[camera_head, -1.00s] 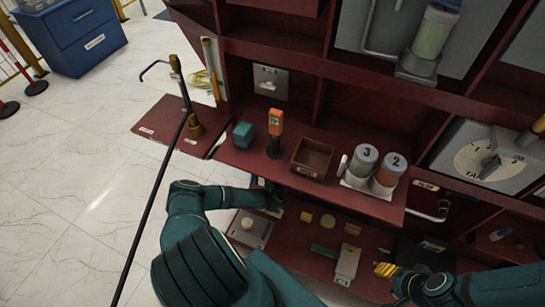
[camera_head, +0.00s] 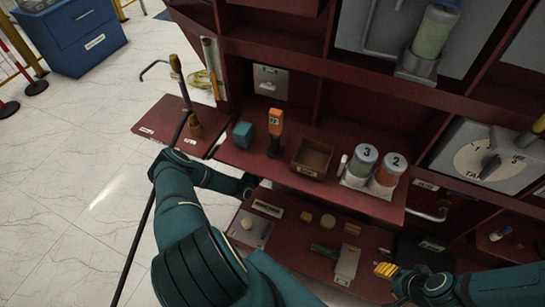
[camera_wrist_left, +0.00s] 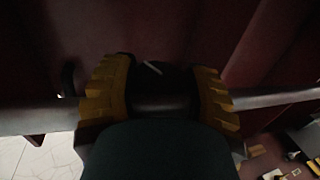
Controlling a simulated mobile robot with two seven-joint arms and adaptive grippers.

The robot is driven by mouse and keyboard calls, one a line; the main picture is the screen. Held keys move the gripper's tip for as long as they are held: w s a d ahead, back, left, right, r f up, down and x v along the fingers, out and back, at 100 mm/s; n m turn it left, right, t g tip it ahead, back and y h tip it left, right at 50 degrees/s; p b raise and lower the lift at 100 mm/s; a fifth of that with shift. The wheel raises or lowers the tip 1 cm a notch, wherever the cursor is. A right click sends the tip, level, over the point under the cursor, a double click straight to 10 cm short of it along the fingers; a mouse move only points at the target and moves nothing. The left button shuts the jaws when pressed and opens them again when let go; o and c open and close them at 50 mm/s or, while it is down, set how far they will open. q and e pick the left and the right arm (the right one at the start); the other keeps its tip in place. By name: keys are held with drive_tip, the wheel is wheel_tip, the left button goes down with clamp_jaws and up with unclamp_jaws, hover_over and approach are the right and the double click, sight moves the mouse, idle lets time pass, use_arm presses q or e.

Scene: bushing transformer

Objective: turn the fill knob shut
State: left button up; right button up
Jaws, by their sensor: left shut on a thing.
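The fill knob (camera_wrist_left: 152,70) looks dark with a short white line on it and sits at a grey horizontal pipe (camera_wrist_left: 270,98) in the left wrist view. My left gripper (camera_wrist_left: 160,92) has its two yellow ridged fingers on either side of the dark knob and is shut on it. The picture is dim there, so the knob's outline is hard to make out. In the head view the left hand reaches under the red shelf, which hides its fingers and the knob. My right gripper (camera_head: 386,270) is at the lower right, away from the knob; its finger gap is unclear.
The red shelf (camera_head: 240,160) carries a teal block (camera_head: 243,135), an orange handheld device (camera_head: 275,130), a brown bin (camera_head: 312,158) and two numbered canisters (camera_head: 363,160). A lower shelf (camera_head: 290,235) holds small parts. A long black rod (camera_head: 150,205) leans at the left.

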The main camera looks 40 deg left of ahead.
use_arm(q)
drive_tip(key=shift+f, duration=0.1)
idle(0.4)
drive_tip(key=o, duration=1.2)
drive_tip(key=s, duration=1.2)
drive_tip(key=shift+s+d, duration=0.1)
drive_tip(key=shift+d, duration=0.2)
